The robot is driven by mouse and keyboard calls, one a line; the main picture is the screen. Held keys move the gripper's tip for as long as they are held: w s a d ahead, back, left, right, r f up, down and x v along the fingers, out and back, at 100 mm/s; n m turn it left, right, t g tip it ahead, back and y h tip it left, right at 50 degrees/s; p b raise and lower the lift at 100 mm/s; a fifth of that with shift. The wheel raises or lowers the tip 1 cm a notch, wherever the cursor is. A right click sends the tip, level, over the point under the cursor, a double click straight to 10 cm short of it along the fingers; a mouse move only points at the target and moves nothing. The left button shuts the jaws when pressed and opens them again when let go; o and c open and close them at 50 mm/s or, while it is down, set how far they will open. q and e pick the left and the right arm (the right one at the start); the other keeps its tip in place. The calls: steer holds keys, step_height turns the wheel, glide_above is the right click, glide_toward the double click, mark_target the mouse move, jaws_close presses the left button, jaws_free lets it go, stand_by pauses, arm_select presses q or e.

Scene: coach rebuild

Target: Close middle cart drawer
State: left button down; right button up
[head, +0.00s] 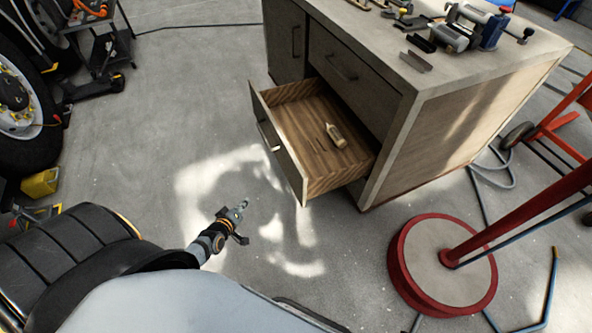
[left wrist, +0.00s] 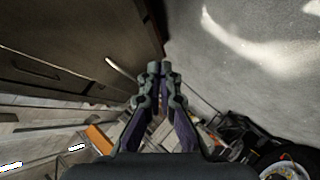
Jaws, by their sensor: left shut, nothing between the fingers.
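A wooden drawer (head: 282,150) stands pulled out of a grey-topped wooden cabinet (head: 430,115), below a closed drawer front (head: 345,75). A small bottle-like item (head: 335,136) lies inside the open drawer, and a metal handle (head: 268,137) is on its front. I cannot tell from the views whether this is the middle drawer. My left gripper (head: 242,207) is shut and empty, over the floor in front of the open drawer and apart from it. In the left wrist view my shut fingers (left wrist: 159,70) point past dark wooden panels on the left. My right gripper is not in view.
Tools and a vise (head: 470,30) sit on the cabinet top. A round red-rimmed stand base (head: 443,262) is at the right. Bare concrete floor (head: 190,100) lies between.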

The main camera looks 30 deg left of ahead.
mark_target(283, 144)
arm_select(q)
steer(key=w+d+r+n+t+b, duration=0.2)
steer(key=w+r+n+t+b, duration=0.4)
steer(key=w+r+n+b, duration=0.3)
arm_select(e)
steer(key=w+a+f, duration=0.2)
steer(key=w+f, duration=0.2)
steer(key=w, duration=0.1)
arm_select(q)
steer(key=shift+m, duration=0.6)
steer(key=shift+w+d+b, duration=0.3)
steer(key=shift+w+b, duration=0.25)
steer(key=shift+w, duration=1.4)
steer(key=shift+w+d+b, duration=0.3)
steer(key=shift+w+b, duration=0.2)
steer(key=shift+w, duration=1.45)
steer(key=shift+w+d+b, duration=0.3)
steer(key=shift+w+b, duration=0.25)
steer(key=shift+w, duration=1.4)
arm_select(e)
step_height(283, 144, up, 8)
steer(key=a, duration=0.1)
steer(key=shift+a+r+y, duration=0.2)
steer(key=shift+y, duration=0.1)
